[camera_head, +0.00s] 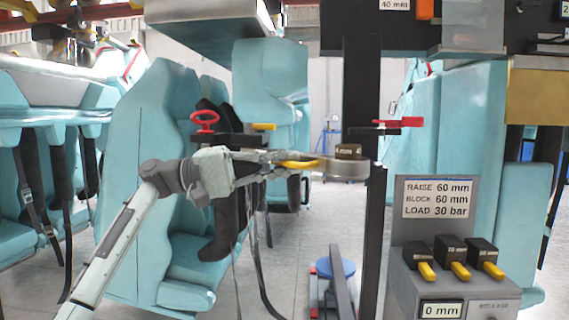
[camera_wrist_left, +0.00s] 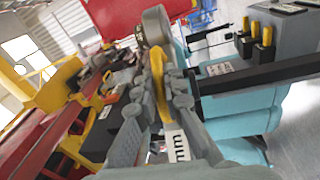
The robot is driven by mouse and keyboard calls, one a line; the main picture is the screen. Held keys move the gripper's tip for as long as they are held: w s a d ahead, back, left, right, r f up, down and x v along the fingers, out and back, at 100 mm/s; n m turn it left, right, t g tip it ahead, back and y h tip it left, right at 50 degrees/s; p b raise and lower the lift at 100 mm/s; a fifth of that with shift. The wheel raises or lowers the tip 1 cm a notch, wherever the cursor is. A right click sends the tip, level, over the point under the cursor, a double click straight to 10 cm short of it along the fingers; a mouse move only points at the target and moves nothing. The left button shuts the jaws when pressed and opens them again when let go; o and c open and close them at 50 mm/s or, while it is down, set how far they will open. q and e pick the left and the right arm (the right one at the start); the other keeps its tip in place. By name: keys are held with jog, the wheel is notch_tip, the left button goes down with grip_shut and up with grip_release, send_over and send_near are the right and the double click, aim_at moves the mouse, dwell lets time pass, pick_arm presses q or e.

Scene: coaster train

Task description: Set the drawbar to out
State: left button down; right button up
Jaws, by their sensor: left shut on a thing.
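My left gripper (camera_head: 290,160) reaches in from the left and is shut on a yellow handle (camera_head: 298,164). In the left wrist view, the yellow handle (camera_wrist_left: 158,85) lies between the fingers of the left gripper (camera_wrist_left: 160,72). A round grey-beige end piece (camera_head: 345,170) sits just right of the fingertips, with a small dark labelled block (camera_head: 348,151) on top. The round piece also shows in the wrist view (camera_wrist_left: 156,25). I cannot tell which part is the drawbar or read its setting. My right gripper is not in view.
A dark upright post (camera_head: 362,90) stands just behind the round piece. A grey control box (camera_head: 455,290) at lower right carries several yellow-tipped levers and a sign (camera_head: 437,198). Red handles (camera_head: 204,121) (camera_head: 398,122) flank the gripper. Teal seats (camera_head: 160,130) fill the left.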

pick_arm(q)
jog(key=c, duration=1.6)
grip_release()
jog(key=shift+a, duration=0.1)
jog(key=a+f, duration=0.1)
jog(key=a, duration=1)
jog(key=shift+w+a+f, duration=0.25)
jog(key=shift+w+a, duration=0.1)
jog(key=shift+w, duration=0.05)
